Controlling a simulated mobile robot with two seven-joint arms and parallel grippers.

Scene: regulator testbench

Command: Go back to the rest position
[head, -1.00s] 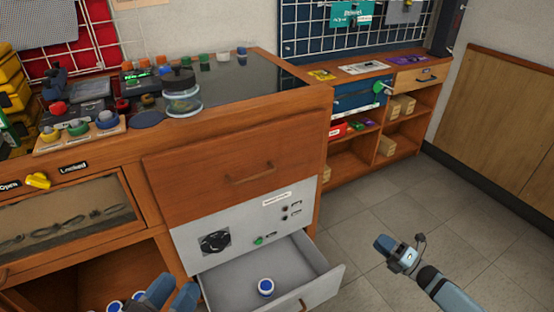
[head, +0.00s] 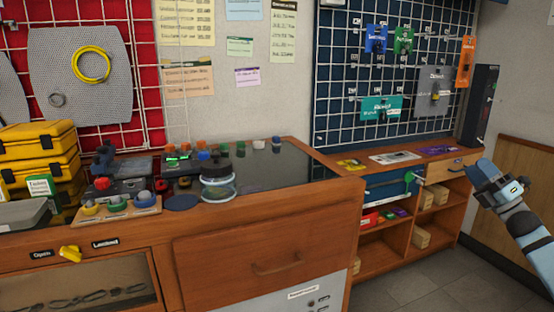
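My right gripper (head: 484,180) is raised at the right side of the head view, in front of the low shelf unit. It is apart from everything, and I see nothing held in it, but its fingers are too small and edge-on to tell open from shut. My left gripper is out of the picture. The wooden workbench (head: 330,205) fills the lower left and middle. Its wooden drawer (head: 225,255) is closed. The grey panel (head: 330,290) below shows only at its top edge, and the grey drawer under it is out of view.
On the bench stand a round glass jar (head: 218,185), a tray of coloured knobs (head: 118,208) and yellow cases (head: 40,150). A yellow lock knob (head: 70,254) is on the bench front. The low shelf unit (head: 395,255) stands at right. Floor (head: 425,288) is free in front of it.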

